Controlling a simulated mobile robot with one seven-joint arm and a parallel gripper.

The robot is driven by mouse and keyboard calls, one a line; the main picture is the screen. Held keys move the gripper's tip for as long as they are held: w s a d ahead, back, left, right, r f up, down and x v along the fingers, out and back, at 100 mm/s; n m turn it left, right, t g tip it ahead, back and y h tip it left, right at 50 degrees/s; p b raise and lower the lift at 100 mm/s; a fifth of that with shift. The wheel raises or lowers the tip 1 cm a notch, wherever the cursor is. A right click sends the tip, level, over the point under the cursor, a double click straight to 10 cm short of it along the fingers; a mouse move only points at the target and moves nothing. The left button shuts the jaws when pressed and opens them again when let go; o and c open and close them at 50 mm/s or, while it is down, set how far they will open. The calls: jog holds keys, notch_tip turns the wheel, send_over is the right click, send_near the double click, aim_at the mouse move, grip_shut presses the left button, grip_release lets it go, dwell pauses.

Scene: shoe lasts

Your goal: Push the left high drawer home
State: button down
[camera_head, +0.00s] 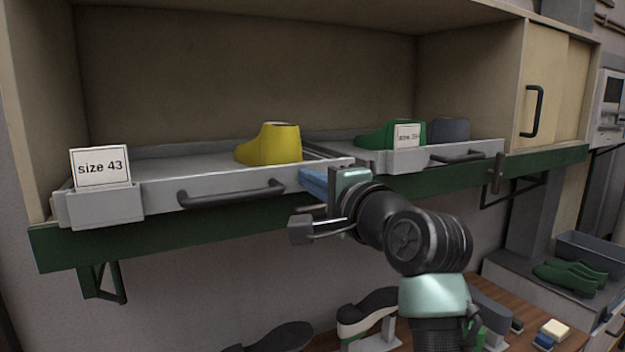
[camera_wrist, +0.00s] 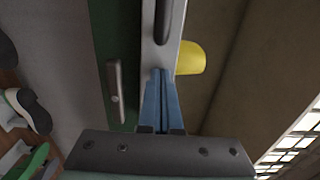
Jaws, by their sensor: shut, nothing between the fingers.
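The left high drawer is a shallow grey tray with a pale front (camera_head: 230,180), a black bar handle (camera_head: 232,194) and a "size 43" card (camera_head: 101,166) at its left end. A yellow shoe last (camera_head: 272,144) stands in it. My gripper (camera_head: 314,182) is at the right end of this front, its blue fingers shut and empty. In the wrist view the fingertips (camera_wrist: 163,72) overlap the pale drawer front (camera_wrist: 161,55), close to the handle (camera_wrist: 163,22). I cannot tell whether they touch it. How far the drawer stands out is hard to judge.
A right drawer (camera_head: 445,158) beside it holds green and grey lasts. A green rail (camera_head: 190,224) with a metal catch (camera_head: 497,172) runs below the drawers. Shoes and lasts stand on a wooden bench (camera_head: 560,325) below. A cupboard door (camera_head: 545,90) is at the right.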

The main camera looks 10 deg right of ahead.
jog(key=shift+p+x, duration=0.55)
jog(key=shift+x, duration=0.6)
jog(key=shift+w, duration=0.1)
jog(key=v, duration=1.4)
jog(key=s+a+r+n+t+h+b, duration=0.1)
jog(key=s+a+n+t+h+b, duration=0.2)
jog(key=s+a+n+t+b, duration=0.2)
jog(key=s+a+r+n+t+h+b, duration=0.2)
jog(key=s+a+n+t+h+b, duration=0.1)
jog(key=s+a+n+t+b, duration=0.2)
jog(key=s+n+b, duration=0.2)
jog(key=s+n, duration=0.2)
jog(key=s, duration=0.1)
jog(key=shift+a+b, duration=0.3)
jog(key=shift+b, duration=0.1)
